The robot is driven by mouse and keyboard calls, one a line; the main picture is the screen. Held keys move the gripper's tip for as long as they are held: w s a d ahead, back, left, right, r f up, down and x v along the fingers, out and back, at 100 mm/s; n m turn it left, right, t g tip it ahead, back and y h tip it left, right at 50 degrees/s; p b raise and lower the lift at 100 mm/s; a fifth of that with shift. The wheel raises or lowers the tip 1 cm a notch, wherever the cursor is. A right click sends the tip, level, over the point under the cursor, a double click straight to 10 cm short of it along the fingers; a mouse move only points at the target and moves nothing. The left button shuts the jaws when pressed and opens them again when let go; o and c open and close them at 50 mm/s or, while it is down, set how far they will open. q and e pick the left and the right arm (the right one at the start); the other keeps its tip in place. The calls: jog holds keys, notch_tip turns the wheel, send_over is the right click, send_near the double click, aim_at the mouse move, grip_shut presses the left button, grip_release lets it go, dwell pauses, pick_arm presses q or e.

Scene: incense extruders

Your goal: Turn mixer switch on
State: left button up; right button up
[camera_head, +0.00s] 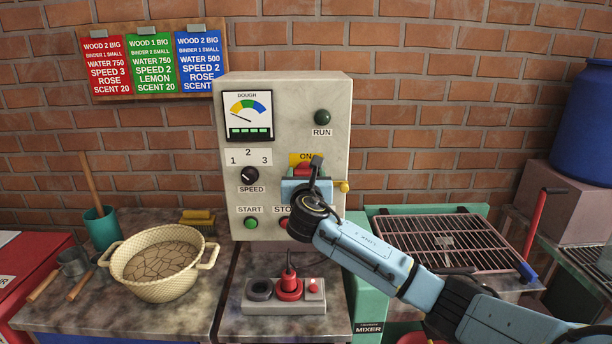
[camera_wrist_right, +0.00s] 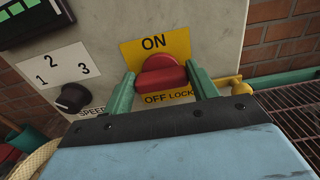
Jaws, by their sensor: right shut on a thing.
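The mixer's control panel (camera_head: 330,105) is a grey box standing against the brick wall. Its red switch (camera_wrist_right: 161,76) sits on a yellow plate (camera_wrist_right: 180,47) marked ON above and OFF LOCK below. My right gripper (camera_wrist_right: 163,88) is shut on the red switch, with one green finger at each side. In the head view my right gripper (camera_head: 308,178) covers much of the switch, and only the ON end of the plate and a bit of red show. The RUN lamp (camera_head: 322,117) looks dark green. My left gripper is not in view.
The speed knob (camera_head: 249,176), the green START button (camera_head: 251,222) and a gauge (camera_head: 248,116) are on the panel, left of the switch. A small yellow knob (camera_head: 342,187) sticks out at its right side. A basket (camera_head: 163,262) and a plug box (camera_head: 257,307) stand below.

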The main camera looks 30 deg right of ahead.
jog(key=m+p, duration=0.1)
jog(key=m, duration=0.2)
jog(key=shift+m, duration=0.4)
jog(key=shift+s+d+f+m+b, duration=0.1)
jog(key=shift+f+m+b, duration=0.1)
jog(key=shift+m, duration=2.15)
jog(key=shift+s+d+f+m+b, duration=0.1)
jog(key=shift+m+b, duration=0.05)
jog(key=shift+m, duration=2.15)
jog(key=shift+d+f+m+b, duration=0.1)
jog(key=shift+m+b, duration=0.1)
jog(key=shift+m, duration=2.15)
jog(key=o, duration=1)
